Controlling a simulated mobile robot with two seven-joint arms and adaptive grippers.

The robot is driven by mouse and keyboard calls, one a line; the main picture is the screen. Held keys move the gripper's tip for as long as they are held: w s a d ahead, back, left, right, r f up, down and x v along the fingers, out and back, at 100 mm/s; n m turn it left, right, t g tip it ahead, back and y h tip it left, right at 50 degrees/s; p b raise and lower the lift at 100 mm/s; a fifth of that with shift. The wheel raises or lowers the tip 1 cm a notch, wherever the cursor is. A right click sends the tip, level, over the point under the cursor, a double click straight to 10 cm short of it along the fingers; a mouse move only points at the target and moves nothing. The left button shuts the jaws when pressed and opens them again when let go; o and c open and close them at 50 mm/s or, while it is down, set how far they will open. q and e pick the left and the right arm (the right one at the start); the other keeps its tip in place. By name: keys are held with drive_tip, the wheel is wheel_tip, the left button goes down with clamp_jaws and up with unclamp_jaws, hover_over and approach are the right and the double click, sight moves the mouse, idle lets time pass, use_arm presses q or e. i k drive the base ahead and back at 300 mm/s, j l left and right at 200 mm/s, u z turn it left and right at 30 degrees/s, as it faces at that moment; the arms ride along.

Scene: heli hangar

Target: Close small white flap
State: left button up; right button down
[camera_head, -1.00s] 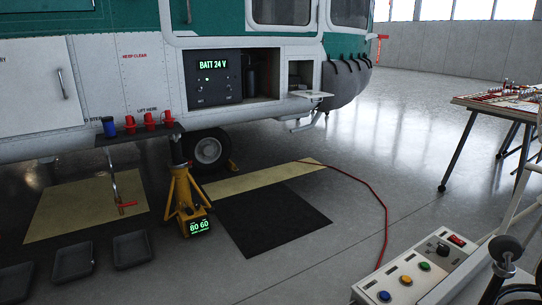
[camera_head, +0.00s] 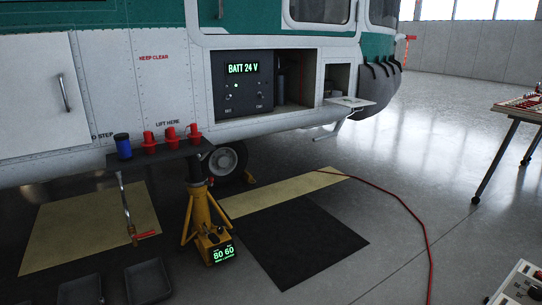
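The small white flap (camera_head: 350,102) is open on the helicopter's side. It sticks out about level from the lower edge of a small square compartment (camera_head: 337,80), whose opening is uncovered. A thin light-coloured arm or strut shows below the flap. Neither of my grippers is in view, so their state does not show.
Left of the flap is a larger open bay with a BATT 24 V panel (camera_head: 244,83). A yellow jack (camera_head: 207,222) and a dark shelf (camera_head: 150,154) with red and blue pieces stand in front. A red cable (camera_head: 413,212) crosses the floor. A table (camera_head: 515,112) stands right.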

sight(350, 103)
drive_tip(key=i+j, duration=0.2)
drive_tip(key=i, duration=0.25)
drive_tip(key=i+j, duration=0.25)
drive_tip(key=i, duration=0.15)
drive_tip(key=i+j, duration=0.2)
drive_tip(key=i, duration=0.25)
drive_tip(key=i+l+u, duration=0.15)
drive_tip(key=i+l, duration=0.75)
